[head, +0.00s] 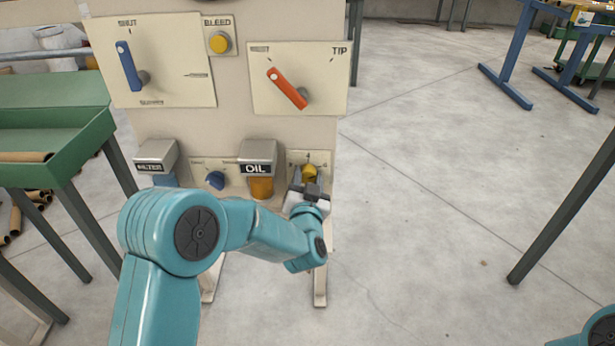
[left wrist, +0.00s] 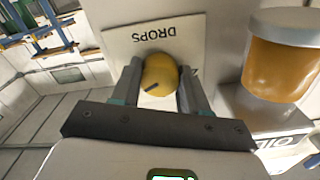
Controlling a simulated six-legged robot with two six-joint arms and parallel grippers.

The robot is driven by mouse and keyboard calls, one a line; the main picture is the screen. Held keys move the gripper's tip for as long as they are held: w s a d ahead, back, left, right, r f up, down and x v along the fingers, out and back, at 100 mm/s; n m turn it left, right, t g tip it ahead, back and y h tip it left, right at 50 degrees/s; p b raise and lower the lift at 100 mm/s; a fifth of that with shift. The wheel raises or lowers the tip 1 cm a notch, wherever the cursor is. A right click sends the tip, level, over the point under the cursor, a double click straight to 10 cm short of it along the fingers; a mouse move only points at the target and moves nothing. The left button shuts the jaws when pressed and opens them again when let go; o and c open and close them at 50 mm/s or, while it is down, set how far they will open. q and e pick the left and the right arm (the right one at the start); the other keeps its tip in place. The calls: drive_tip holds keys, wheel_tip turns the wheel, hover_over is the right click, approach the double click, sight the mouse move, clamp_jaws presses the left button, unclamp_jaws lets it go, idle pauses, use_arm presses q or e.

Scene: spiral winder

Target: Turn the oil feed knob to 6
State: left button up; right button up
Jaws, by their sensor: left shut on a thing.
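The oil feed knob is a yellow knob (head: 309,171) on a pale plate, to the right of the oil cup (head: 261,186). In the left wrist view the yellow knob (left wrist: 159,75) has a dark pointer mark, and its plate (left wrist: 118,38) reads "DROPS" upside down. My left gripper (head: 311,180) reaches it from the front. In the left wrist view its two fingers (left wrist: 160,88) stand on either side of the knob, shut on it. The scale numbers cannot be read. My right gripper is not in view.
The amber oil cup also shows close beside the fingers in the left wrist view (left wrist: 281,65). A blue knob (head: 215,180) and the water cup (head: 156,160) are to the left.

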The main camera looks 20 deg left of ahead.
use_arm(q)
drive_tip(key=shift+f+m, duration=0.3)
drive_tip(key=shift+m, duration=0.3)
drive_tip(key=shift+a, duration=0.1)
drive_tip(key=o, duration=0.8)
drive_tip(key=shift+o, duration=1.2)
drive_tip(key=shift+r, duration=0.15)
drive_tip(key=p+v, duration=0.2)
drive_tip(key=v, duration=1.4)
drive_tip(key=shift+s+p, duration=0.15)
drive_tip(key=shift+p, duration=0.2)
